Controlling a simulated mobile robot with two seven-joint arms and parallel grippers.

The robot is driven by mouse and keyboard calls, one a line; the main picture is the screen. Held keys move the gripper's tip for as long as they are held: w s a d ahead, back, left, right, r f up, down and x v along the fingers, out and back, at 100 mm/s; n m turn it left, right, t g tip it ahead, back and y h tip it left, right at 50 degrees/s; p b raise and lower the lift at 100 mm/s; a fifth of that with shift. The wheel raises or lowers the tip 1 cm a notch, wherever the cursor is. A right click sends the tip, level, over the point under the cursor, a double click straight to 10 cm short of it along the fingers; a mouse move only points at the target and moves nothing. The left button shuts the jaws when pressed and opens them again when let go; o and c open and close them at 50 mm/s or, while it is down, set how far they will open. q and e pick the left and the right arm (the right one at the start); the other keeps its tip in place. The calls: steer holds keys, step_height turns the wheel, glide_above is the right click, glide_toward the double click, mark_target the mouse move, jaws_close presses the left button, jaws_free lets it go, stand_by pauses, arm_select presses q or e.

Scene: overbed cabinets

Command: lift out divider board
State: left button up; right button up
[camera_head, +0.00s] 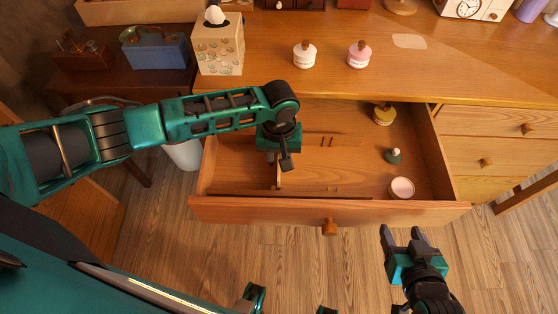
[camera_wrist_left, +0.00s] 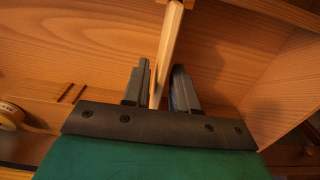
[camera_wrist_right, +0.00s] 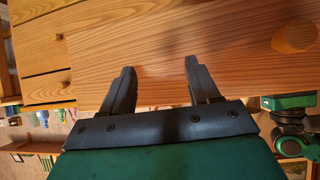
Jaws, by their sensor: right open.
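The divider board (camera_head: 278,180) is a thin, light wooden board standing on edge in the left part of the open drawer (camera_head: 265,211). My left gripper (camera_head: 277,158) reaches down into the drawer over it. The board's lower edge and the part under the gripper are hidden. My right gripper (camera_head: 402,236) is open and empty in front of the drawer, at its right. The right wrist view shows its fingers (camera_wrist_right: 158,82) apart before a wooden front.
A yellow-lidded jar (camera_head: 384,115), a small green item (camera_head: 394,156) and a round pinkish container (camera_head: 401,188) are in the drawer's right part. Two jars and a tissue box (camera_head: 220,50) stand on the top above. The drawer's middle is clear.

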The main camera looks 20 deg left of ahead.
arm_select(q)
jaws_close()
